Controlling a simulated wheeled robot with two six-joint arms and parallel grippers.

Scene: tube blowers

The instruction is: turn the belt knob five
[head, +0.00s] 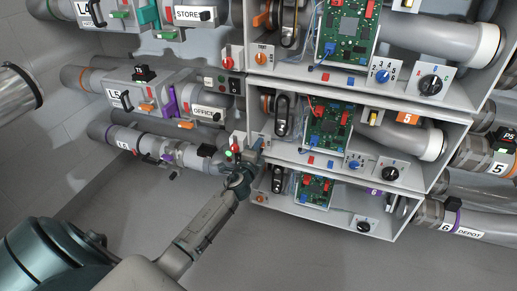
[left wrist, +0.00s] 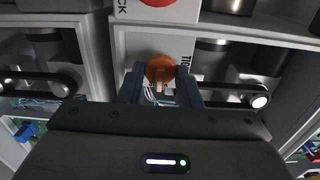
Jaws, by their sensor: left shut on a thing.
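An orange knob (left wrist: 159,68) sits on a white panel with dark lettering in the left wrist view. My left gripper (left wrist: 160,84) has one finger on each side of the knob and is shut on it. In the head view, my left gripper (head: 256,154) is at the left end of the middle bay (head: 400,172). There it covers the knob and most of its panel. The fingers also hide any pointer mark on the knob. A black belt on pulleys (head: 282,115) stands in the middle bay, right of the gripper. My right gripper is not in view.
Bays with green circuit boards (head: 325,128) lie above and below. A red knob (head: 236,148) is close to the left of my gripper. Labelled pipes, one marked OFFICE (head: 208,113), run left. The grey floor (head: 290,255) below is open.

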